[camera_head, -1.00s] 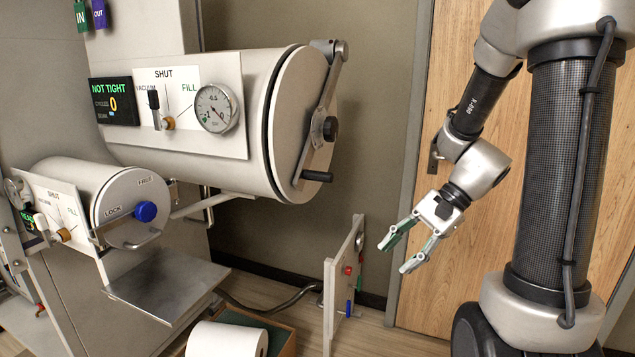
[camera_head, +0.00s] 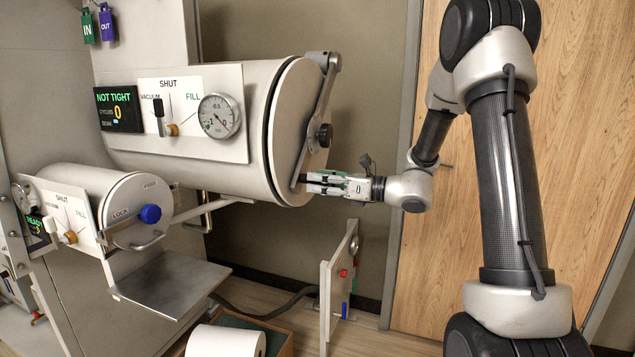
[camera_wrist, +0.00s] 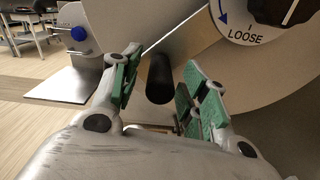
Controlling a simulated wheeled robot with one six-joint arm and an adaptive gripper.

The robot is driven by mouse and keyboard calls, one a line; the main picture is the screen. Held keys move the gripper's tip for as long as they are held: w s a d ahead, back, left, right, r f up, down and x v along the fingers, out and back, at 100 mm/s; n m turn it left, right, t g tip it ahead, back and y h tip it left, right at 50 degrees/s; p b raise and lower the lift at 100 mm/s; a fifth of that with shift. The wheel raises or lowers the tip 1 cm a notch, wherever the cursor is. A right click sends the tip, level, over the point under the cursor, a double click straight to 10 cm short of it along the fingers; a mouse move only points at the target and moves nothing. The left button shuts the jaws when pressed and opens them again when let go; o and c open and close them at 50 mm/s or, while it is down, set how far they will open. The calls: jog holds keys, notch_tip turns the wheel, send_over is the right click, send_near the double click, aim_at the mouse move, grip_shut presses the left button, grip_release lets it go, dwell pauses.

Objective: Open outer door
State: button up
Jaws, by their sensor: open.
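The outer door (camera_head: 293,120) is the round end plate of the large horizontal cylinder, and it sits against the cylinder. A grey bar (camera_head: 318,118) crosses it, with a black knob (camera_head: 324,136) partway down. In the wrist view the knob's dial plate (camera_wrist: 243,24) reads "LOOSE". A black handle (camera_wrist: 160,79) at the bar's lower end lies between the open green-padded fingers of my gripper (camera_wrist: 160,88), with a gap visible on each side. In the head view my gripper (camera_head: 322,183) is at the door's lower edge and hides the handle.
A smaller cylinder (camera_head: 105,195) with a blue knob stands lower left, above a metal shelf (camera_head: 170,284). A gauge panel (camera_head: 205,112) reads "NOT TIGHT" on its display. A low upright panel (camera_head: 337,285) with coloured buttons stands below my gripper. A wooden door (camera_head: 420,270) is behind my arm.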

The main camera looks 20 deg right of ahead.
jog(key=shift+w+a, duration=0.3)
jog(key=shift+a, duration=0.1)
grip_shut()
jog(key=shift+s+a+r, duration=0.1)
jog(key=shift+s+r, duration=0.05)
jog(key=s+a+r+m, duration=0.2)
jog(key=s+r, duration=0.1)
jog(key=r, duration=0.6)
jog(key=s+a+r+m, duration=0.2)
jog(key=s+a+r, duration=0.15)
jog(key=r, duration=0.55)
jog(key=s+a+r+m, duration=0.2)
jog(key=s+r, duration=0.2)
jog(key=r, duration=0.5)
jog(key=w+d+r, duration=0.1)
jog(key=w+r, duration=0.1)
jog(key=r, duration=0.7)
jog(key=w+d+r, duration=0.2)
jog(key=r, duration=0.7)
jog(key=w+d+r, duration=0.1)
jog(key=w+r, duration=0.1)
jog(key=r, duration=0.7)
jog(key=shift+w+d+r, duration=0.25)
jog(key=shift+d+r, duration=0.05)
